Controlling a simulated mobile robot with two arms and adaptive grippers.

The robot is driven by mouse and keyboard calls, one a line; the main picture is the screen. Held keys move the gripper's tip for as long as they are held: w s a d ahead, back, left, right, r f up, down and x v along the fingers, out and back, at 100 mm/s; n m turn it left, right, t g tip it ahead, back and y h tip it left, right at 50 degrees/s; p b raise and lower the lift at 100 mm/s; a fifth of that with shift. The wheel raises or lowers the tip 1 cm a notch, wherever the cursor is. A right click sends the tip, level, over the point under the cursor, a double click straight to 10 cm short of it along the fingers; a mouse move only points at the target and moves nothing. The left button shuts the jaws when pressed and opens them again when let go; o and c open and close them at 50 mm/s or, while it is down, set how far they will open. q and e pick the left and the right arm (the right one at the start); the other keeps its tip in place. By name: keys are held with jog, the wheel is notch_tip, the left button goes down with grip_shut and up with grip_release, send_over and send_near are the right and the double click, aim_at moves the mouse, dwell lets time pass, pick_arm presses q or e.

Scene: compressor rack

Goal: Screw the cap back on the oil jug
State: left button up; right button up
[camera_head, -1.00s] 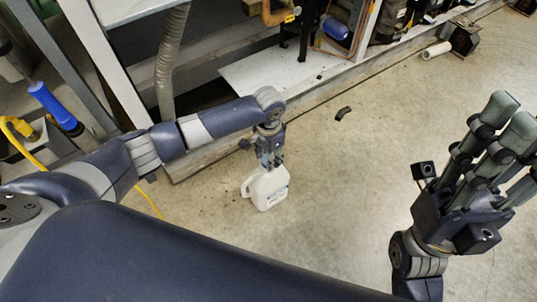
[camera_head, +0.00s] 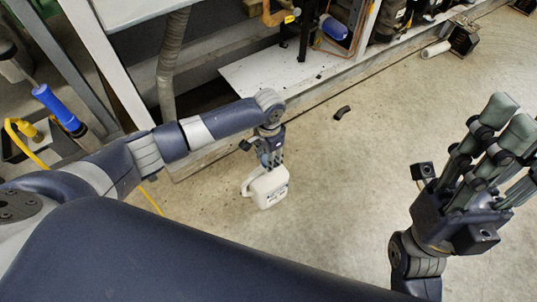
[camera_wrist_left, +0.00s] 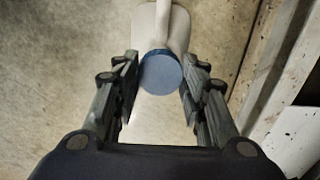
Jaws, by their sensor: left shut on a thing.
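The white oil jug (camera_head: 268,189) is on the concrete floor in the middle of the head view, its handle to the left. My left gripper (camera_head: 271,163) reaches down over its top. In the left wrist view the round blue cap (camera_wrist_left: 161,72) is between the fingers of my left gripper (camera_wrist_left: 160,88), which is shut on it. The white jug (camera_wrist_left: 160,22) shows right behind the cap. The threads and the join between cap and neck are hidden. My right gripper (camera_head: 505,135) is at the right, empty, fingers extended upward and apart, partly cut off by the picture edge.
The compressor rack's lower frame (camera_head: 310,100) runs behind the jug. A short black hose piece (camera_head: 342,112) lies on the floor near it. A blue-handled tool (camera_head: 55,106) and yellow cable are at the left. The floor right of the jug is clear.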

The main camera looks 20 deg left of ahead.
pick_arm(q)
jog(key=shift+s+f+p, duration=0.1)
jog(key=shift+f+p, duration=0.3)
jog(key=shift+f, duration=0.05)
dwell(1.1)
jog(key=shift+f, duration=0.1)
jog(key=shift+c, duration=0.4)
jog(key=shift+f, duration=0.15)
jog(key=shift+c, duration=0.3)
jog(key=shift+a, duration=0.1)
jog(key=shift+a+f, duration=0.15)
jog(key=shift+f, duration=0.45)
jog(key=o, duration=1.2)
jog(key=shift+h, duration=0.3)
jog(key=shift+r, duration=0.1)
jog(key=c, duration=0.9)
